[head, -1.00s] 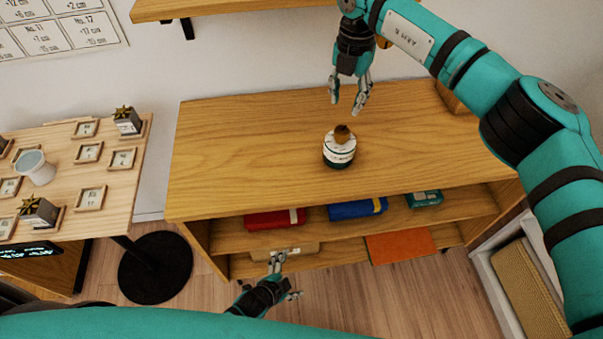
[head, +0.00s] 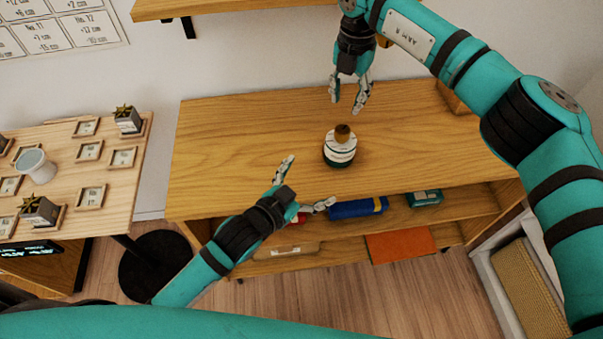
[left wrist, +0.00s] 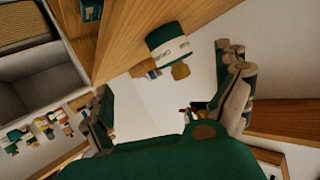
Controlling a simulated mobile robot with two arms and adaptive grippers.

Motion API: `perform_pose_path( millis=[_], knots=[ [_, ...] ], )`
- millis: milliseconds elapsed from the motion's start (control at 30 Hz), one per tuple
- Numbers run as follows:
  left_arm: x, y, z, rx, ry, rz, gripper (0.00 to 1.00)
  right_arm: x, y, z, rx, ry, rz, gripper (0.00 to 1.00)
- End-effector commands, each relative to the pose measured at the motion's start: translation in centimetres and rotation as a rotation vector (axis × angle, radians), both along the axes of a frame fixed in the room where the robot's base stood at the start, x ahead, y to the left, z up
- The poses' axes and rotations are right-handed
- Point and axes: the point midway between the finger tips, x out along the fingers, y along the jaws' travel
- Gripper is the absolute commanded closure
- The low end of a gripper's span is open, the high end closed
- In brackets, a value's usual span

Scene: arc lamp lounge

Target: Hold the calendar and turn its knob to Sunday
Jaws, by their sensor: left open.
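The calendar (head: 338,158) is a small round stack with a green base and white bands carrying print too small to read. Its brown knob (head: 342,133) is on top. It stands upright on the wooden cabinet top (head: 230,150). My left gripper (head: 311,181) is open and empty, with its fingers to the left and front of the calendar, apart from it. In the left wrist view the calendar (left wrist: 168,43) and its knob (left wrist: 180,72) appear between and beyond the open fingers. My right gripper (head: 346,101) is open and empty, above and behind the calendar.
A blue book (head: 357,208) and a teal box (head: 424,198) lie on the shelf below the top. A table (head: 130,190) with a cup (head: 36,166) and several framed tiles stands at the left. The cabinet top around the calendar is mostly clear.

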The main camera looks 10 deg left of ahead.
Motion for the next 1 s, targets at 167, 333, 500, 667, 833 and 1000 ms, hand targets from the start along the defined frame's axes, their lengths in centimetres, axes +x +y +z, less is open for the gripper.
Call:
perform_pose_path(
  millis=[167, 333, 500, 667, 833, 1000],
  knots=[
    [0.1, 1.2, 2.1, -0.133, 0.076, 0.062, 0.0, 0.0, 0.0, 0.0, 0.0, 0.0, 0.0, 0.62],
    [0.9, 1.1, 2.3, -0.165, 0.093, 0.077, 0.0, 0.0, 0.0, 0.0, 0.0, 0.0, 0.0, 0.62],
    [3.1, -0.1, 1.4, -0.165, 0.092, 0.077, 0.0, 0.0, 0.0, 0.0, 0.0, 0.0, 0.0, 0.62],
    [5.8, -1.5, 0.3, -0.163, 0.092, 0.078, 0.0, 0.0, 0.0, 0.0, 0.0, 0.0, 0.0, 0.62],
    [8.7, -3.0, -0.9, -0.163, 0.092, 0.077, 0.0, 0.0, 0.0, 0.0, 0.0, 0.0, 0.0, 0.62],
    [11.4, -4.4, -2.0, -0.163, 0.092, 0.077, 0.0, 0.0, 0.0, 0.0, 0.0, 0.0, 0.0, 0.62]
  ],
)
